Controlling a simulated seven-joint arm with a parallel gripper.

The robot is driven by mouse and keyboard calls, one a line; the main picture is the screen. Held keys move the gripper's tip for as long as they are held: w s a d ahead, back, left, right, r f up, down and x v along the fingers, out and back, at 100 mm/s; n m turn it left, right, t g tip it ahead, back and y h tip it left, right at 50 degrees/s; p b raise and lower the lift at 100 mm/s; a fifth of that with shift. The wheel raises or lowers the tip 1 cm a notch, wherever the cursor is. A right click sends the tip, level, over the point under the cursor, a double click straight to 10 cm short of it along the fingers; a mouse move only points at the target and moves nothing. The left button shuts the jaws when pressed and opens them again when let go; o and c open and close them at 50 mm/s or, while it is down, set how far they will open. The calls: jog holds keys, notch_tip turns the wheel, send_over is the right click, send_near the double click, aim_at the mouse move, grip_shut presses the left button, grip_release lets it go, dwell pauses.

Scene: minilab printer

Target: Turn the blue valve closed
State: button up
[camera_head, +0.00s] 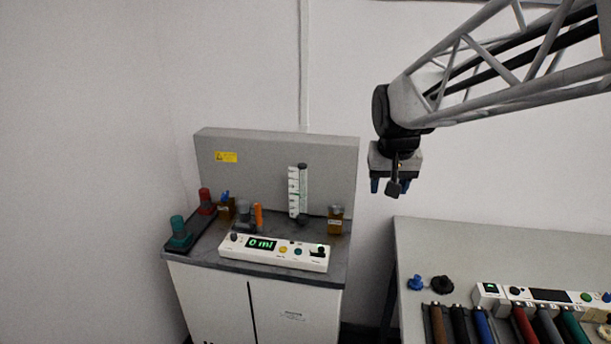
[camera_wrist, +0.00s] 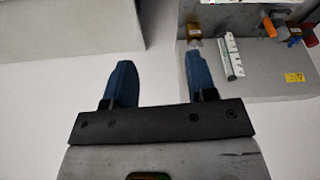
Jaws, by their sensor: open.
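A small blue valve-like knob (camera_head: 416,282) stands on the left part of the right table, beside a black round knob. A smaller blue piece (camera_head: 225,196) shows at the back left of the left bench, by an amber bottle; I cannot tell which of the two is the blue valve. My gripper (camera_head: 390,187) hangs in the air, pointing down, well above and between the two benches. It is open and empty, apart from both blue pieces. In the wrist view its two blue fingers (camera_wrist: 160,72) stand apart with only pale wall and floor between them.
The left bench (camera_head: 200,262) holds a white panel (camera_head: 275,252) reading 0 ml, amber bottles and an upright scale (camera_head: 298,192), with a grey backboard (camera_head: 275,165). The right table (camera_head: 460,240) carries several coloured cylinders at front; its back is clear.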

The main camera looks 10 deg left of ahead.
jog(key=w+a+f+n, duration=0.1)
jog(key=w+a+f, duration=0.1)
jog(key=w+a, duration=1)
jog(key=n+y, duration=0.2)
send_near(224, 194)
jog(key=shift+a+f+t, duration=0.3)
jog(key=shift+f+t, duration=0.1)
jog(key=shift+f, duration=0.4)
jog(key=shift+h, duration=0.3)
jog(key=shift+x, duration=3.85)
